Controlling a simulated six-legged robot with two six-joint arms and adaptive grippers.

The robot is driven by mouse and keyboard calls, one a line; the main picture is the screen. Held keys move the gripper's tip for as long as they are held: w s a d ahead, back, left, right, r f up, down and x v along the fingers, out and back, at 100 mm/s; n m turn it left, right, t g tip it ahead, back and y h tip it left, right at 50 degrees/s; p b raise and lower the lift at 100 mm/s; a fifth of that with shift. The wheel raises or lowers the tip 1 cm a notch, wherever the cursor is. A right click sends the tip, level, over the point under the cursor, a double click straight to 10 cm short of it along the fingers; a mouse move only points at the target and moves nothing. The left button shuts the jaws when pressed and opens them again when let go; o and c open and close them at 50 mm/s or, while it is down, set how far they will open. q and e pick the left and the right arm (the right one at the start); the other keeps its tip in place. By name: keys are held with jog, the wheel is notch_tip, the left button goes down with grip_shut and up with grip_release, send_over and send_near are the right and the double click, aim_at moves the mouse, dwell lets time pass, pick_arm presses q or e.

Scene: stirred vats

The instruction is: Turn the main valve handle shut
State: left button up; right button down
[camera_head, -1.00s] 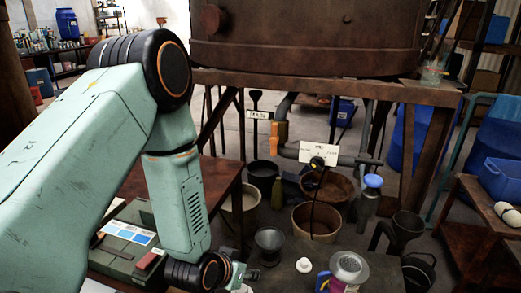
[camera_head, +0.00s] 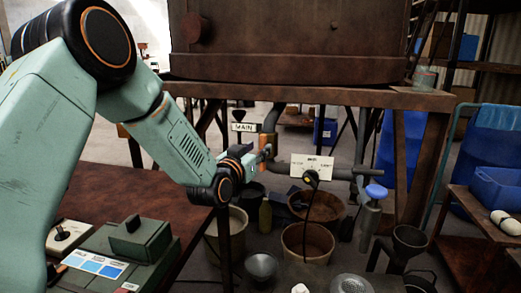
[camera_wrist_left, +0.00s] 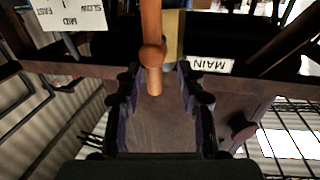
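The main valve handle (camera_head: 265,143) is an orange bar on the pipe below the big rusty vat, beside a white MAIN label (camera_head: 244,127). In the left wrist view the picture is upside down; the orange handle (camera_wrist_left: 152,45) comes down from the top edge, its rounded end between the fingertips or just in front of them. My left gripper (camera_head: 250,157) is close to the handle from the left in the head view. In the wrist view its fingers (camera_wrist_left: 158,82) are spread apart, with no visible grip on the handle. My right gripper is not in view.
A blue-topped valve (camera_head: 376,192) is further right. Buckets (camera_head: 307,241) stand below. A rusty table (camera_head: 185,190) with a green box (camera_head: 130,250) is at lower left.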

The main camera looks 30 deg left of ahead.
aim_at(264, 145)
pick_arm(q)
jog(key=w, duration=0.1)
jog(key=w+d, duration=0.1)
jog(key=shift+w+r, duration=0.25)
jog(key=shift+w, duration=0.05)
jog(key=shift+w+a+f, duration=0.15)
jog(key=shift+w+a, duration=0.05)
jog(key=shift+a, duration=0.2)
jog(key=shift+d, duration=0.3)
jog(key=shift+c, duration=1.2)
jog(key=shift+a, duration=0.15)
jog(key=c, duration=0.3)
grip_shut()
